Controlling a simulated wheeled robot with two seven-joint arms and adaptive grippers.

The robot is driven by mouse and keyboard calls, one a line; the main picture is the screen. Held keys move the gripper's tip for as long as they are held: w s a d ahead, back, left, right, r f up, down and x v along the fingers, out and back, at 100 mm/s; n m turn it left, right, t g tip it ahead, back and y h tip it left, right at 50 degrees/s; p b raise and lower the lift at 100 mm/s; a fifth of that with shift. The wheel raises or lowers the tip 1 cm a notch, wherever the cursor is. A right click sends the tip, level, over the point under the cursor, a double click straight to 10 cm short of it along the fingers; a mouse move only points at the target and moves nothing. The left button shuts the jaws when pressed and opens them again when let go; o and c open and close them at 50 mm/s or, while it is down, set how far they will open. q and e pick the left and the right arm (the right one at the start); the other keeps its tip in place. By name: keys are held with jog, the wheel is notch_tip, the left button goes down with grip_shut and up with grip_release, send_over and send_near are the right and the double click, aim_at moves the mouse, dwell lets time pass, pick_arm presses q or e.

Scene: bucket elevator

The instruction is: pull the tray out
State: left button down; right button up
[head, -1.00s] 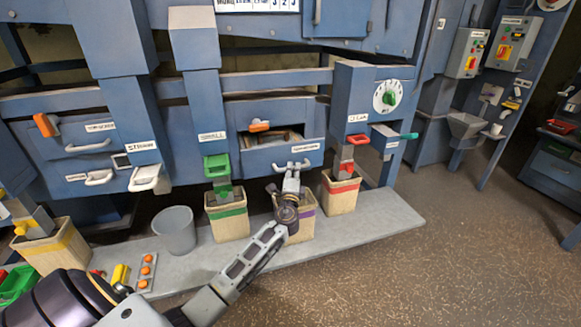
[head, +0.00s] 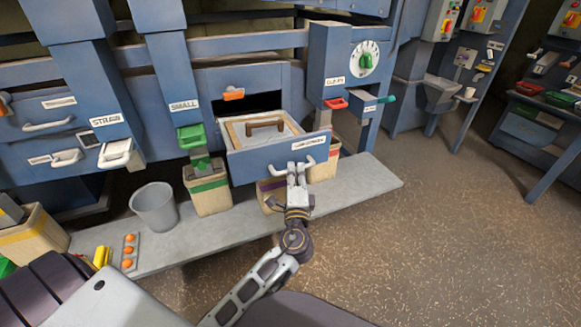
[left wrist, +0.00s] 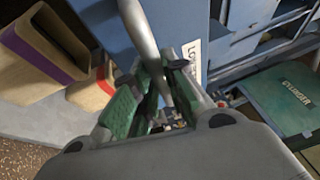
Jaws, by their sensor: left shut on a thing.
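A blue drawer (head: 250,165) stands pulled out from the blue machine, with a dark gap behind it. Inside it lies a wooden-framed tray (head: 234,132) with a brown handle (head: 265,125) on top. My left gripper (head: 297,169) is shut on the pale bar handle (head: 312,160) of the drawer front. In the left wrist view the grey bar handle (left wrist: 142,30) runs between the green-padded fingers of the gripper (left wrist: 158,90). The gripper covers part of the handle. My right gripper is not in view.
An orange lever (head: 233,94) is above the drawer. The brown floor (head: 430,240) at right is clear.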

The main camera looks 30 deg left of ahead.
pick_arm(q)
jog(key=shift+s+d+f, duration=0.1)
jog(key=shift+s+d, duration=0.05)
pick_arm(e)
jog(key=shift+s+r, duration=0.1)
pick_arm(q)
jog(key=c, duration=1.5)
grip_release()
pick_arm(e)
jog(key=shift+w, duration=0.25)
pick_arm(q)
jog(key=shift+o, duration=0.2)
